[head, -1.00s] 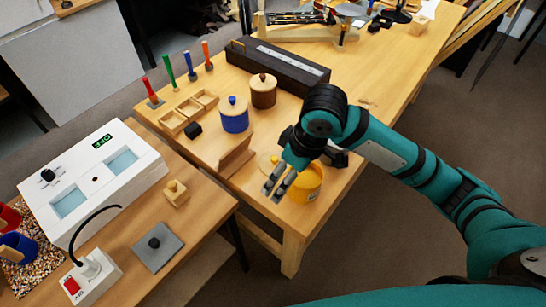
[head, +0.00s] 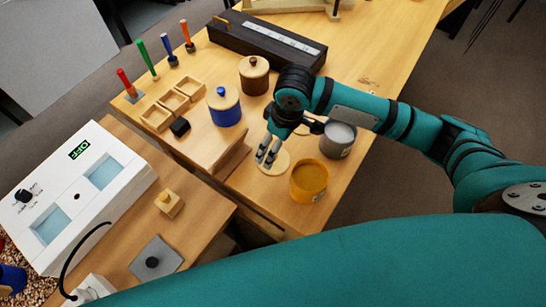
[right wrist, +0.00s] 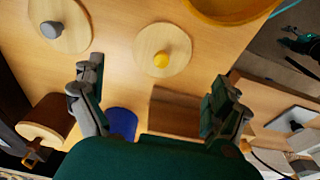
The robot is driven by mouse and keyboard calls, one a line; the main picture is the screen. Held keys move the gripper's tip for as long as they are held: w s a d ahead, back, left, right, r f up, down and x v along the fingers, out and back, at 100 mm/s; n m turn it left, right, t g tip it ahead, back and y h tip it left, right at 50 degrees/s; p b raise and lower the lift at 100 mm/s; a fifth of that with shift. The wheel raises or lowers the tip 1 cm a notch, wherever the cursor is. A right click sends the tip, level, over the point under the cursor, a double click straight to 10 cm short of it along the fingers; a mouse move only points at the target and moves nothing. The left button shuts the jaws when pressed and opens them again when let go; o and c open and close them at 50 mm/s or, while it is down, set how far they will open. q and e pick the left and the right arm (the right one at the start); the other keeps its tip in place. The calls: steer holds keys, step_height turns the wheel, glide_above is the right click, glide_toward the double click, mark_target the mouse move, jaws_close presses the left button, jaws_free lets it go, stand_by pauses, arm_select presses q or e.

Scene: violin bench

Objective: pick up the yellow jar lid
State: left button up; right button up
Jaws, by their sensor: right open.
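The yellow jar lid is a flat, round pale-wood disc with a yellow knob (right wrist: 162,58), lying on the table; it shows in the head view (head: 276,167), partly covered by my right gripper. My right gripper (head: 267,155) is open and empty beside and over the lid. In the right wrist view its two fingers (right wrist: 157,76) stand apart, with the knob ahead of the gap between them. The yellow jar (head: 309,181) stands open to the right of the lid; its rim shows in the wrist view (right wrist: 232,12). My left gripper is not in view.
A similar lid with a grey knob (right wrist: 58,22) lies nearby, and an open grey jar (head: 339,139) stands behind the yellow one. A wooden angled stand (head: 230,160), lidded blue jar (head: 224,106) and lidded brown jar (head: 254,76) are to the left and behind.

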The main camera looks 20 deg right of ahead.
mark_target(282, 162)
step_height(282, 162, down, 2)
steer(key=shift+w+a+f, duration=0.1)
steer(key=shift+w+f, duration=0.05)
steer(key=shift+a+f, duration=0.1)
steer(key=shift+f, duration=0.25)
steer(key=f, duration=0.3)
steer(key=shift+w+a+f+p, duration=0.25)
steer(key=shift+f+p, duration=0.05)
steer(key=shift+p, duration=0.1)
steer(key=shift+f, duration=0.3)
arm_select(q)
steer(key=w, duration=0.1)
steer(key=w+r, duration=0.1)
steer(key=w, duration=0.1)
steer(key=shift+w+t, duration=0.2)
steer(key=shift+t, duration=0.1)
arm_select(e)
steer(key=c, duration=1)
steer(key=shift+c, duration=0.2)
